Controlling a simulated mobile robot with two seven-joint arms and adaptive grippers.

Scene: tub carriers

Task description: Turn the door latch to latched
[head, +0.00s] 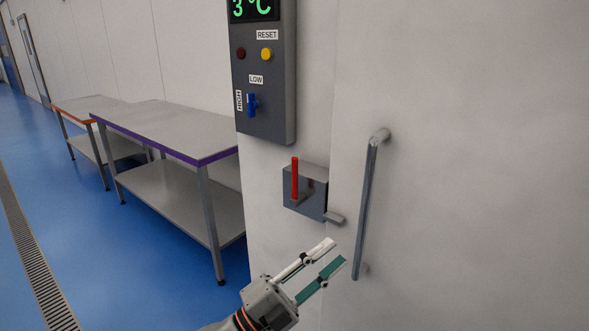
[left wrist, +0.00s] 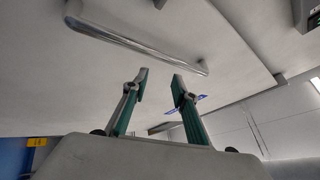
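The door latch is a grey box (head: 318,187) on the wall beside the door edge, with a red lever (head: 295,178) pointing straight up. A short grey bolt (head: 335,218) sticks out at the box's lower right, towards the door (head: 460,180). My left gripper (head: 333,251) is below the latch in the head view, apart from it. Its green-padded fingers (left wrist: 160,78) are spread and empty in the left wrist view. I cannot clearly identify the latch in the left wrist view. My right gripper is not in view.
A long vertical door handle (head: 367,205) stands right of the latch; it also shows in the left wrist view (left wrist: 135,42). A control panel (head: 265,118) with buttons and a blue switch is above the latch. Steel tables (head: 165,125) stand left. The blue floor is clear.

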